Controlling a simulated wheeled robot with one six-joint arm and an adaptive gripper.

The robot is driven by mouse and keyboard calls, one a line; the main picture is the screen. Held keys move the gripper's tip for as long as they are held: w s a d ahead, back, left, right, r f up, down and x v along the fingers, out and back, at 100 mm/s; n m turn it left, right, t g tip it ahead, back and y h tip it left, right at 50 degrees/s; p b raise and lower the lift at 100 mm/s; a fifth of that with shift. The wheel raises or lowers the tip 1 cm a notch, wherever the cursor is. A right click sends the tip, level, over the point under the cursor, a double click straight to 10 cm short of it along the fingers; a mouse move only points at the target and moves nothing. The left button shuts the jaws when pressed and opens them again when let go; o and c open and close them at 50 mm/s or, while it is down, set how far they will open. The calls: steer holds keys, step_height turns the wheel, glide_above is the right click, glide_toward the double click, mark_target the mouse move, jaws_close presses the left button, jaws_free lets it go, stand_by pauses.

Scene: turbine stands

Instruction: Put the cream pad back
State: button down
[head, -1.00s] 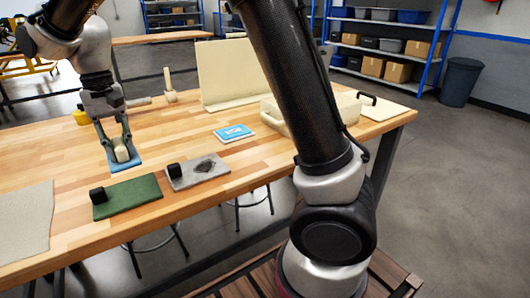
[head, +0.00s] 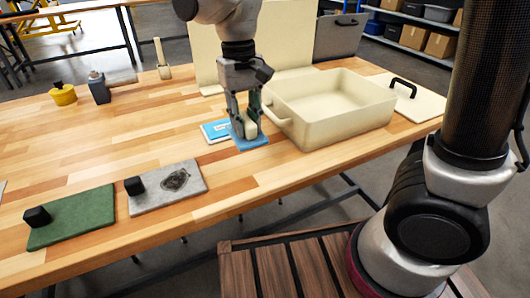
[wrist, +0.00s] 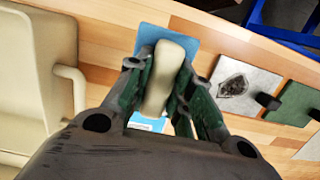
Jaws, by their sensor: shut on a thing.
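My gripper (head: 246,133) is shut on the cream grip of a pad (head: 252,144) that has a flat blue base. In the wrist view the cream grip (wrist: 165,78) stands between the fingers, with the blue base (wrist: 150,35) showing beyond it. The held pad is just left of the cream basin (head: 330,108) and partly in front of a blue and white card (head: 214,131). Whether its base touches the table or hangs slightly above it, I cannot tell.
A grey pad (head: 193,181) with a dark stain and a green pad (head: 85,217) lie at the front left. A cream board (head: 425,101) with a black handle lies right of the basin. A yellow pot (head: 63,95) stands far left. The table's left middle is clear.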

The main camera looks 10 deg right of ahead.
step_height(320, 180, down, 9)
steer(key=shift+f, duration=0.1)
stand_by(0.4)
steer(key=c, duration=1.3)
jaws_free()
steer(key=shift+f, duration=0.1)
steer(key=shift+o, duration=0.2)
steer(key=shift+a, duration=0.1)
